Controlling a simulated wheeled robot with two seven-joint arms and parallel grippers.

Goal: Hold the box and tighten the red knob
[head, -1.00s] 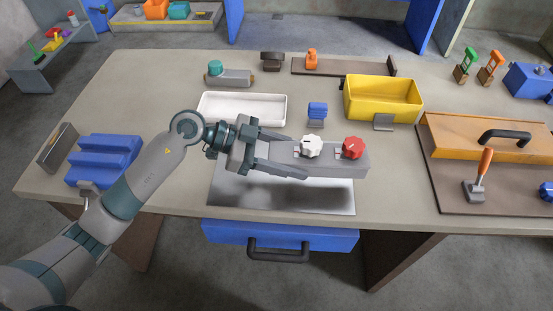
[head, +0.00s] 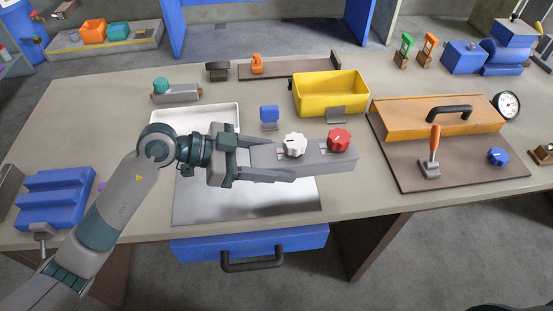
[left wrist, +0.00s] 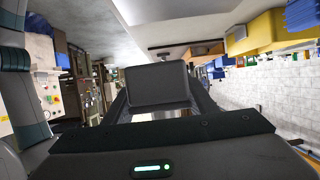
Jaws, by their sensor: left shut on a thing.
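A long grey box (head: 322,161) carries a white knob (head: 294,144) and, near its right end, a red knob (head: 339,139). My left gripper (head: 270,160) is shut on the left end of this box, one finger along each long side. The box lies roughly level, knobs up, and appears held above the shiny metal plate (head: 215,205) on the table. In the left wrist view the dark end of the box (left wrist: 157,86) sits between the fingers. Nothing touches the red knob. My right gripper is not in view.
A yellow bin (head: 330,103) and a small blue block on a stand (head: 269,114) are behind the box. A white tray (head: 205,112) lies behind the left gripper. At right, a brown board (head: 470,174) holds an orange-handled lever (head: 434,150). A blue stepped block (head: 52,200) is at left.

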